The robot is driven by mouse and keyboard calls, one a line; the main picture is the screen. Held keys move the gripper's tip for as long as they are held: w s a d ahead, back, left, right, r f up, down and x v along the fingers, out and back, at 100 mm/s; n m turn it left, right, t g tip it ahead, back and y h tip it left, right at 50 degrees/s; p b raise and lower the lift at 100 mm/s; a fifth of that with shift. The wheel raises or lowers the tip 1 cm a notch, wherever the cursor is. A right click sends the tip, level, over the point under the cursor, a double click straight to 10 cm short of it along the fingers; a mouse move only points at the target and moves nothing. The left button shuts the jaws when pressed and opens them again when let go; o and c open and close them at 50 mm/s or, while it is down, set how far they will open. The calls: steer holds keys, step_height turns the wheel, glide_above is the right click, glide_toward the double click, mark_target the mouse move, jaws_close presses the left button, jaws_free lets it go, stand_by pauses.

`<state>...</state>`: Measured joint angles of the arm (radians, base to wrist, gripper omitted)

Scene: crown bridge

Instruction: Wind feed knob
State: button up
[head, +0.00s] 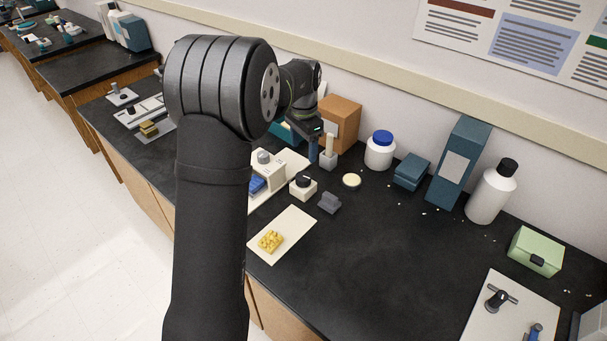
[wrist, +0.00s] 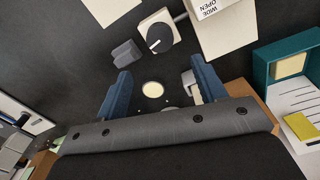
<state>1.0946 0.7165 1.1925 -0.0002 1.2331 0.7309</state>
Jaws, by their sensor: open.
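A black round knob with a white pointer line, likely the feed knob, sits on a small white block (head: 304,190) in the middle of the bench. In the wrist view the knob (wrist: 160,39) is at top centre, beyond my fingertips. My gripper (head: 313,152) is above the bench behind the block in the head view, its blue fingers pointing down. In the wrist view my gripper (wrist: 159,66) is open, with nothing held between the fingers. The knob is clear of both fingers.
A cream device (wrist: 225,30) labelled "WIDE OPEN" stands beside the block. A grey block (head: 329,202) and pale disc (head: 351,180) lie nearby. A white jar (head: 380,152) is behind. A cream sheet (head: 295,229) with yellow pieces lies in front. The bench right of centre is mostly clear.

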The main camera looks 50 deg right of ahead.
mark_target(303, 176)
step_height(303, 176, down, 11)
stand_by(0.3)
steer(key=c, duration=1)
steer(key=shift+o, duration=0.2)
